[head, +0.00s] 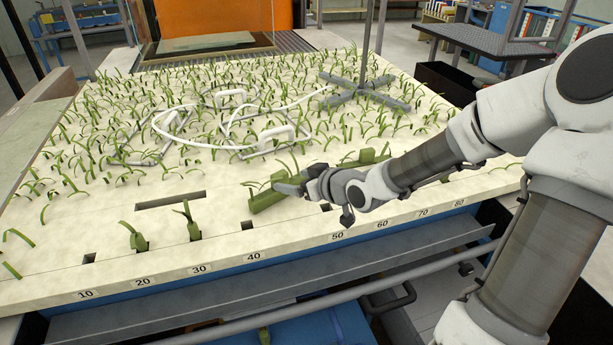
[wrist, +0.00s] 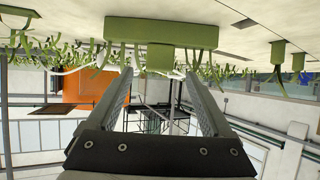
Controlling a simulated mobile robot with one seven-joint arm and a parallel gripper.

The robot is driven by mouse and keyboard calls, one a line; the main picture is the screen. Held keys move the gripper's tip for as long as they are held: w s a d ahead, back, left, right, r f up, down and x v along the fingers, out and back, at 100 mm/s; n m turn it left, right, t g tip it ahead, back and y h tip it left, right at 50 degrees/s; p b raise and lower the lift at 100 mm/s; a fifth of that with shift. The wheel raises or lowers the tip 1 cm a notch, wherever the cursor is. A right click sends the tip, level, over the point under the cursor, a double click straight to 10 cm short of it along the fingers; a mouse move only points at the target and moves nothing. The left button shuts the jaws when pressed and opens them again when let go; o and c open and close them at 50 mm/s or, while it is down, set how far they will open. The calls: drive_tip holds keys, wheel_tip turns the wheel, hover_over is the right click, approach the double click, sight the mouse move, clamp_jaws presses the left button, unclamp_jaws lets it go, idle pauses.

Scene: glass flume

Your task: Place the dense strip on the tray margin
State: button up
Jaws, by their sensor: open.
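A green strip (head: 266,196) with a few shoots lies on the pale tray near its front margin (head: 300,245), just left of my gripper. In the wrist view, where the tray is at the top, a green strip (wrist: 130,31) with a small tab spans the space ahead of the fingertips. My gripper (head: 292,186) is open, its fingers (wrist: 160,75) on either side of the tab's line; contact cannot be told. Another green piece (head: 367,156) shows behind my wrist, partly hidden. I cannot tell for certain which is the dense strip.
An empty long slot (head: 170,200) lies at left. Two green plugs (head: 139,241) (head: 193,229) stand in small slots near the numbered edge. White wire frames (head: 275,137) and a grey cross-shaped stand (head: 362,90) sit among the shoots. The front margin is mostly clear.

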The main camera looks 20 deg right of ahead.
drive_tip(key=shift+p+v, duration=0.8)
drive_tip(key=shift+v, duration=1.4)
drive_tip(key=shift+f, duration=0.1)
